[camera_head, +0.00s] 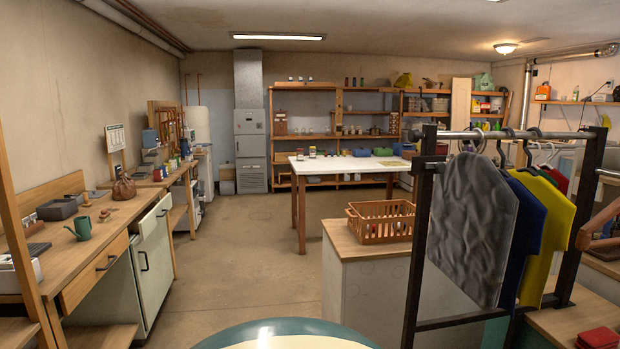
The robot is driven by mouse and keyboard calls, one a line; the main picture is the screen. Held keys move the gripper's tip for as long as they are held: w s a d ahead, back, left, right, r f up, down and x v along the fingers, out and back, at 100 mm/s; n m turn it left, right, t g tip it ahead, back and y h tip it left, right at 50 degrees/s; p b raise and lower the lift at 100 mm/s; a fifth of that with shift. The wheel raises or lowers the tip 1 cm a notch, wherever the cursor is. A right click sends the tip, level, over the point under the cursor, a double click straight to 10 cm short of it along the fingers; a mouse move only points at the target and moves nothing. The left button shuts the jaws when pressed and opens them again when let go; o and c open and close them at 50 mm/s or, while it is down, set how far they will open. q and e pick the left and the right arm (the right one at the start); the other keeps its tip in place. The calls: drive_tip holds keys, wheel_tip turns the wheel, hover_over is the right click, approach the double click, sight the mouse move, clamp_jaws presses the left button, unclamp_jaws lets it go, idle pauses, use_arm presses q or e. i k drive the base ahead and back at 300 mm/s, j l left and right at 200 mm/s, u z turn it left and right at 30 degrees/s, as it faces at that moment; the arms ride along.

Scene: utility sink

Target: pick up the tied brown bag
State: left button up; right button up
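A brown bag (124,188), gathered and tied at its top, stands upright on the wooden counter (92,222) along the left wall. It sits near the far end of that counter, by the wall. Neither of my grippers shows in the head view, so nothing is seen holding or touching the bag.
A green watering can (80,228) and a dark grey box (58,209) share the counter. A cabinet door (153,262) is below it. A clothes rack (490,136) and an orange basket (381,222) stand at right. A rounded teal-rimmed surface (285,334) is at the bottom. Open floor (240,250) lies between.

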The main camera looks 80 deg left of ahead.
sight(124, 188)
drive_tip(key=u, duration=3.7)
drive_tip(key=i+z, duration=0.1)
drive_tip(key=z, duration=0.35)
drive_tip(key=i, duration=2.25)
drive_tip(key=i+z, duration=0.15)
drive_tip(key=i, duration=0.7)
drive_tip(key=i+j+z, duration=0.1)
drive_tip(key=i, duration=3.2)
